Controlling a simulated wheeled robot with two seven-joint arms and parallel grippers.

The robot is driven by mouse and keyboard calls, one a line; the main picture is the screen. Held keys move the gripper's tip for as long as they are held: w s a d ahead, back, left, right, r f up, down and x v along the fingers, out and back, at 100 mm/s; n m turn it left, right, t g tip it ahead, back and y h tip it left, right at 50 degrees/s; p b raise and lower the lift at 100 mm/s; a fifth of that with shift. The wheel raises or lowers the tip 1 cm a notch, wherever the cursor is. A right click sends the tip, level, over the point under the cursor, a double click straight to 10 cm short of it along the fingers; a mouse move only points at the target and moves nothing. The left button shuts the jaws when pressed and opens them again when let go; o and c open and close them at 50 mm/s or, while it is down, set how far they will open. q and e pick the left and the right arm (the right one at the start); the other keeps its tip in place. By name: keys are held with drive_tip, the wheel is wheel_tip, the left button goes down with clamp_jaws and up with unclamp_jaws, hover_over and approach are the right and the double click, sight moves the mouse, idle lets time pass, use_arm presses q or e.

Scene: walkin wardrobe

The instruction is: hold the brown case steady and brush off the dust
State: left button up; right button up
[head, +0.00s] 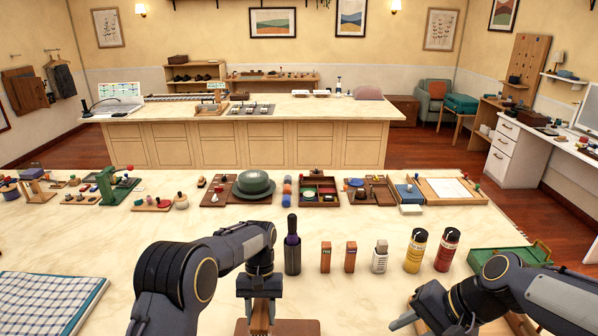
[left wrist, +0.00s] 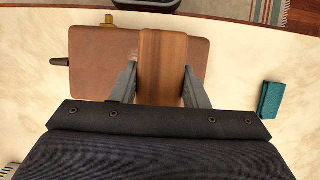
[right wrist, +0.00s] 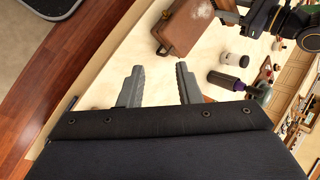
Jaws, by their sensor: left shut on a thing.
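The brown case (head: 300,328) lies flat on the pale counter, mostly cut off at the head view's bottom edge. In the left wrist view the case (left wrist: 100,70) has a dark handle on its left side. A pale dusty patch shows on the case (right wrist: 178,30) in the right wrist view. My left gripper (left wrist: 158,85) is shut on a wood-grained block (left wrist: 163,55), perhaps the brush, over the case. Its underside is hidden, so contact is unclear. My right gripper (right wrist: 159,80) is open and empty, apart from the case.
A dark bottle (head: 293,255), several small boxes and two canisters, yellow (head: 416,251) and red (head: 447,250), stand behind the case. A folded checked cloth (head: 45,300) lies at left. A teal block (left wrist: 271,100) lies right of the case in the left wrist view.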

drive_tip(key=w+a+f+m+y, duration=0.1)
drive_tip(key=w+f+m, duration=0.2)
drive_tip(key=w+f, duration=0.2)
drive_tip(key=w+a+f+m+g+y, duration=0.1)
drive_tip(key=w+f+m, duration=0.3)
drive_tip(key=f, duration=0.8)
drive_tip(key=w+a+f+m+g+y, duration=0.1)
drive_tip(key=w+a+f+m+y, duration=0.1)
drive_tip(key=w+f, duration=0.4)
drive_tip(key=shift+a+f+m+y, duration=0.15)
drive_tip(key=shift+f+m, duration=0.2)
drive_tip(key=shift+f, duration=0.25)
drive_tip(key=shift+a+f+m+y, duration=0.15)
drive_tip(key=shift+f+m, duration=0.2)
drive_tip(key=shift+f, duration=0.2)
drive_tip(key=shift+a+f, duration=0.4)
drive_tip(key=shift+f, duration=0.05)
drive_tip(key=shift+x, duration=3.15)
drive_tip(key=shift+s, duration=0.1)
clamp_jaws()
